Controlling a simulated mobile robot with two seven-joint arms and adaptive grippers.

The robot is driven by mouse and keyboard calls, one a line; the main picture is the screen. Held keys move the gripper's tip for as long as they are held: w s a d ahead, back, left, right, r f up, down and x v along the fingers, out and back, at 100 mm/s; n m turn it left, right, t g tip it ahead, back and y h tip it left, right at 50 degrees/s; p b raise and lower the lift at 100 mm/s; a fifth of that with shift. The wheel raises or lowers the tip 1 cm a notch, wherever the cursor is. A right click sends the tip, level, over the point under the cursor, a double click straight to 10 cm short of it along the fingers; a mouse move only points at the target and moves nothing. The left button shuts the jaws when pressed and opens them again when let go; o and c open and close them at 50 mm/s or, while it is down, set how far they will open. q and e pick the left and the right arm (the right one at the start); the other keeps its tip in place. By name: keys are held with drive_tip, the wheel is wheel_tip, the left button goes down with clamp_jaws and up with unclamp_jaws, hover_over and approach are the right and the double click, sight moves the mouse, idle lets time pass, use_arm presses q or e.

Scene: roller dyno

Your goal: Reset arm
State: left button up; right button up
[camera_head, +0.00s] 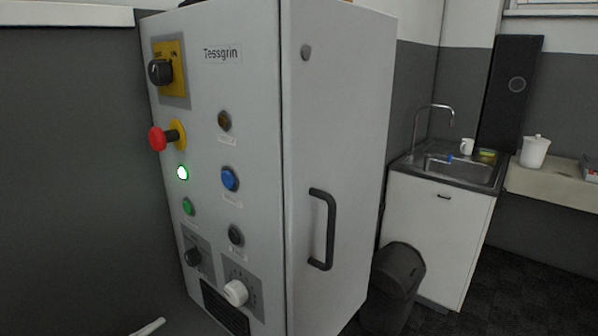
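A light grey control cabinet (345,110) labelled Tessgrin fills the middle of the head view. Its front panel carries a black rotary switch (160,72) on a yellow plate and a red emergency-stop knob (158,138) on a yellow collar. A small lamp (182,173) glows green. A blue button (229,179), a green button (188,207), an amber lamp (224,121) and a black button (236,235) are also there. Lower down are a black knob (193,257) and a white knob (236,293). Neither of my grippers shows.
A black handle (324,230) sticks out from the cabinet's right side. A dark bin (396,285) stands beside the cabinet, before a white sink unit (437,230). A white mug (467,146) is by the sink. Dark floor (535,297) at the lower right looks clear.

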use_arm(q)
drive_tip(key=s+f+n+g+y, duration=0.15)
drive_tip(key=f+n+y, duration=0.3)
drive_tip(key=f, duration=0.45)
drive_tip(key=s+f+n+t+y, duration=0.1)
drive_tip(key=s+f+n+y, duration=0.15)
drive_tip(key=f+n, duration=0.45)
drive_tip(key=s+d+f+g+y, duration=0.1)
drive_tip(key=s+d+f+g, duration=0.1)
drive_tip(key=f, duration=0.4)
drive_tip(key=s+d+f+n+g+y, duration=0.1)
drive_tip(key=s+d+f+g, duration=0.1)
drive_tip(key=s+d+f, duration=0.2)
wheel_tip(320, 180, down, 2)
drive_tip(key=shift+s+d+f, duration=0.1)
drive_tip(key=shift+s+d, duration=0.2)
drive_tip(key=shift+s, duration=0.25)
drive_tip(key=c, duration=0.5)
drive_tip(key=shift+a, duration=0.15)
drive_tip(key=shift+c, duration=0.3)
